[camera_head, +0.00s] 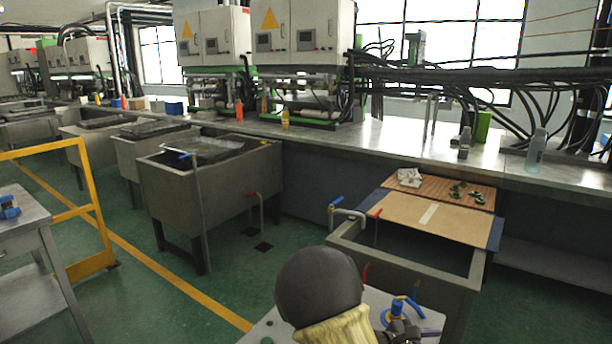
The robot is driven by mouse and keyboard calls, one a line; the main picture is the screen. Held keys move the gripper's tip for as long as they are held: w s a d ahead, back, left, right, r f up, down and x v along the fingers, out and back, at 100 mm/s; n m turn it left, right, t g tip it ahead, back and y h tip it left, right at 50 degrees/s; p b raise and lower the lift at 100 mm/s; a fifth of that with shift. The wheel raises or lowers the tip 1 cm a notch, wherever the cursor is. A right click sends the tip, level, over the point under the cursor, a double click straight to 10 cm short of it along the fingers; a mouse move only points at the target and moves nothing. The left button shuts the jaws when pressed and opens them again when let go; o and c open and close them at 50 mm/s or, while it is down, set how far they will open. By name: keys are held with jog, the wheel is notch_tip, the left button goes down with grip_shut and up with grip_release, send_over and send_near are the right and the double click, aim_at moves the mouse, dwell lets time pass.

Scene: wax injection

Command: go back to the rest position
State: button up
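A dark rounded cap with a cream sleeve below it stands at the bottom centre, close to the camera; it looks like part of my own arm. I cannot make out my gripper's fingers in this view. A small pale table (372,303) shows behind and beside the cap. A blue fitting (398,308) with dark metal parts stands on it at the right, cut off by the bottom edge. Whether my arm touches the table is hidden.
A grey tank (455,277) with a brown board (425,222) across its top stands just beyond the table. Another tank (225,190) is at left centre. A yellow rail (84,211) and a metal table (28,222) are at the left. Green floor lies open between them.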

jog(key=s+a+f+m+g+y, duration=0.2)
jog(key=s+a+m+y, duration=0.1)
jog(key=s+m+y, duration=0.25)
jog(key=s+a+f+m+g+y, duration=0.2)
jog(key=s+a+m+y, duration=0.15)
jog(key=s+m, duration=0.2)
jog(key=s+a+r+m+t+y, duration=0.2)
jog(key=a+r+m+t+y, duration=0.2)
jog(key=a+r+m+y, duration=0.25)
notch_tip(320, 180, up, 16)
jog(key=p, duration=1.7)
jog(key=shift+f+m+p, duration=0.2)
jog(key=shift+m+p, duration=0.2)
jog(key=shift+m, duration=0.05)
jog(key=shift+h, duration=0.25)
jog(key=shift+c, duration=0.2)
jog(key=c, duration=0.3)
